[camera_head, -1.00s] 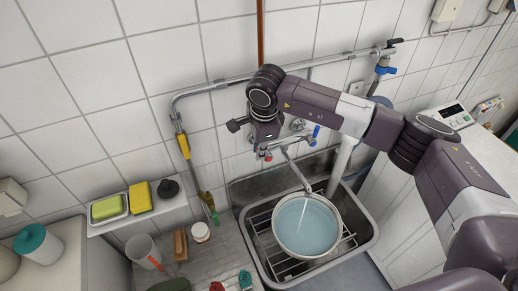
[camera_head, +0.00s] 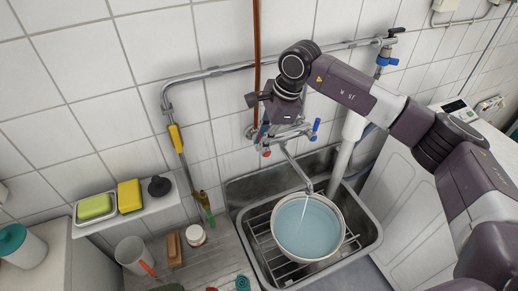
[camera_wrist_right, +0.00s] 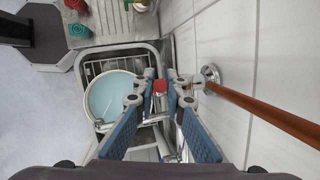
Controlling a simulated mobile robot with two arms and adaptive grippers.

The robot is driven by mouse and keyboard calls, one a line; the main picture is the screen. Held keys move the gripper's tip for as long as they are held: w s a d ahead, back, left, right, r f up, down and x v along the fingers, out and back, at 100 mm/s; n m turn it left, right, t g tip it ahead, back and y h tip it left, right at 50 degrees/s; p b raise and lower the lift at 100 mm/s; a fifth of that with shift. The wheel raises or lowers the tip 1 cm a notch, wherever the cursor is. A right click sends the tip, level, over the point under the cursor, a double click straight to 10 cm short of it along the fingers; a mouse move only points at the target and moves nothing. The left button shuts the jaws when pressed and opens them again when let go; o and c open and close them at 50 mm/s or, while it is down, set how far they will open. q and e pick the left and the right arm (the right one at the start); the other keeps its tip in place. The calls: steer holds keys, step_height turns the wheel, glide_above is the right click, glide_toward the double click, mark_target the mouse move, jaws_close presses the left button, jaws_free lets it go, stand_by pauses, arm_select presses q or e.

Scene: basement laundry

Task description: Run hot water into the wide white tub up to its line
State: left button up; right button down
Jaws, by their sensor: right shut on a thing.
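The wide white tub (camera_head: 334,208) sits on a wire rack in the sink and holds pale blue water. A thin stream runs from the tap spout (camera_head: 296,168) into it. I cannot make out a fill line inside. My right gripper (camera_head: 267,139) is at the wall tap, shut on the red-marked tap handle (camera_head: 266,153). In the right wrist view, the fingers (camera_wrist_right: 160,86) close around the red handle (camera_wrist_right: 160,88), with the tub (camera_wrist_right: 112,97) to the left. The blue-marked handle (camera_head: 315,130) stands free to the right. My left gripper is not in view.
A steel sink (camera_head: 373,237) surrounds the tub. A copper pipe (camera_head: 256,45) runs up the wall close to my gripper. A ledge with a green sponge (camera_head: 94,206), yellow sponge (camera_head: 129,196) and black plug (camera_head: 159,187) is at left. A clear cup (camera_head: 132,256) stands below.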

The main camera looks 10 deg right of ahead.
steer(key=shift+d+r, duration=0.1)
stand_by(0.3)
steer(key=c, duration=2)
jaws_free()
steer(key=shift+o, duration=0.2)
steer(key=v, duration=1.2)
steer(key=shift+d, duration=0.2)
steer(key=shift+w, duration=0.1)
